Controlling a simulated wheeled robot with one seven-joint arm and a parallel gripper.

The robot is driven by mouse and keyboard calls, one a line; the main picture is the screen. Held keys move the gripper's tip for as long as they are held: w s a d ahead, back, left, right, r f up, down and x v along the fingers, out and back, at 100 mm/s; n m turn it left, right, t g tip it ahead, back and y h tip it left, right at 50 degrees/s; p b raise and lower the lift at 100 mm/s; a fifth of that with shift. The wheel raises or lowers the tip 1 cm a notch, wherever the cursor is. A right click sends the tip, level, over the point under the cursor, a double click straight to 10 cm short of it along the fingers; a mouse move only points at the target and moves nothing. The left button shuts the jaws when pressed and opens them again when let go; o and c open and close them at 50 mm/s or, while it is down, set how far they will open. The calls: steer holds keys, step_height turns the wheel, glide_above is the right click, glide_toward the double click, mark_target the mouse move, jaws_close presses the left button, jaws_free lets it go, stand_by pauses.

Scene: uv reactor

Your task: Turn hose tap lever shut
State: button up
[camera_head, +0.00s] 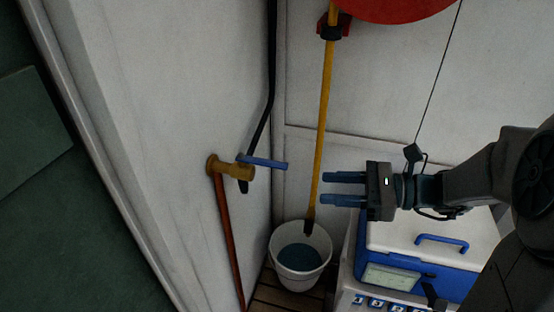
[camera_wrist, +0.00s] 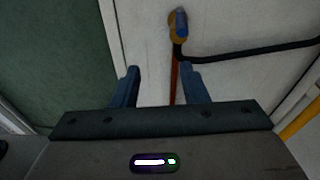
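The hose tap has a brass body (camera_head: 228,169) on the white wall, with a blue lever (camera_head: 264,162) that sticks out to the right in the head view. In the wrist view the brass tap (camera_wrist: 177,38) and its blue lever (camera_wrist: 182,22) are at the top, beyond my fingers. My gripper (camera_head: 323,188) is to the right of the lever and apart from it. Its two blue fingers are spread with nothing between them; the gap also shows in the wrist view (camera_wrist: 160,85).
A copper pipe (camera_head: 229,240) runs down from the tap. A black hose (camera_head: 262,120) comes down behind the lever. A yellow pole (camera_head: 323,120) stands in a white bucket (camera_head: 300,272) below. A blue and white cooler (camera_head: 470,238) stands under my arm.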

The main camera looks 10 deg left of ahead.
steer(key=w+m+t+y, duration=0.1)
steer(key=w+m, duration=0.1)
glide_toward(253, 160)
steer(key=shift+t+y, duration=0.3)
steer(key=a, duration=0.3)
steer(key=a+p, duration=0.1)
steer(key=a, duration=0.1)
steer(key=shift+w+a+f, duration=0.3)
steer(key=shift+a+f, duration=0.05)
steer(key=shift+a, duration=0.05)
jaws_close()
